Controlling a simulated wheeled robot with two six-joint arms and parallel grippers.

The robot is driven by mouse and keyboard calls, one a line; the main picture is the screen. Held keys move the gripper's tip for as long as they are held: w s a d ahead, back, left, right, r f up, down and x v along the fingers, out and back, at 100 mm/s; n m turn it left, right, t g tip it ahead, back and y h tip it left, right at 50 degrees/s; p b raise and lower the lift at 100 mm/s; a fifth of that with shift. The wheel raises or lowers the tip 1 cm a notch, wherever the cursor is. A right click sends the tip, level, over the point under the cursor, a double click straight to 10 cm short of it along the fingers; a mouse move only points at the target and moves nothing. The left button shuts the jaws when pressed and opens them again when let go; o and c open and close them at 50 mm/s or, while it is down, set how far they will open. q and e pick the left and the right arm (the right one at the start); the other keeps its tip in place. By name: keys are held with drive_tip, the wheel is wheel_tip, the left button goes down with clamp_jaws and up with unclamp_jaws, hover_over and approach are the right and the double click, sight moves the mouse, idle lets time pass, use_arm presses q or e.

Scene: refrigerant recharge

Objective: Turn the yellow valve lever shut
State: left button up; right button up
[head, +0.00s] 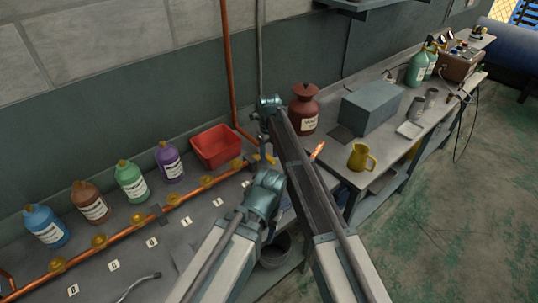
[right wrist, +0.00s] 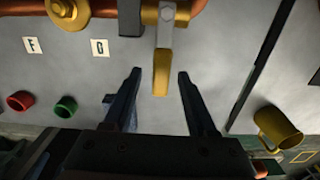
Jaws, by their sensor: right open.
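The yellow valve lever (right wrist: 161,72) hangs from a grey stem below a brass valve on the copper pipe (right wrist: 112,8) in the right wrist view. My right gripper (right wrist: 159,76) is open. Its two dark fingers stand on either side of the lever's lower end, with a visible gap on both sides. How far the fingers are from the lever in depth cannot be told. In the head view a small yellow part (head: 270,159) by the pipe's end shows beside my arm, which hides most of that spot. My left gripper is not in view.
Several labelled bottles (head: 131,181) and a red bin (head: 216,146) stand behind the pipe. A yellow mug (head: 361,157), a dark red jug (head: 303,109) and a grey box (head: 371,107) stand on the right bench. Letter tags (right wrist: 100,47) and red and green cylinders (right wrist: 65,107) lie left of my gripper.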

sight(269, 157)
drive_tip(key=shift+r, duration=0.15)
wheel_tip(269, 157, up, 14)
drive_tip(key=p, duration=1.3)
drive_tip(key=shift+f+p, duration=0.2)
drive_tip(key=shift+p, duration=0.2)
drive_tip(key=shift+f, duration=0.1)
drive_tip(key=s+d+n, duration=2.3)
drive_tip(key=s+n, duration=0.4)
drive_tip(key=s+a+f+n+h+b, duration=0.1)
drive_tip(key=s+a+f+n+b, duration=0.3)
drive_tip(key=a+f+b, duration=0.5)
drive_tip(key=shift+s+a+f+b, duration=0.4)
drive_tip(key=shift+s+a+b, duration=0.25)
drive_tip(key=shift+s, duration=0.6)
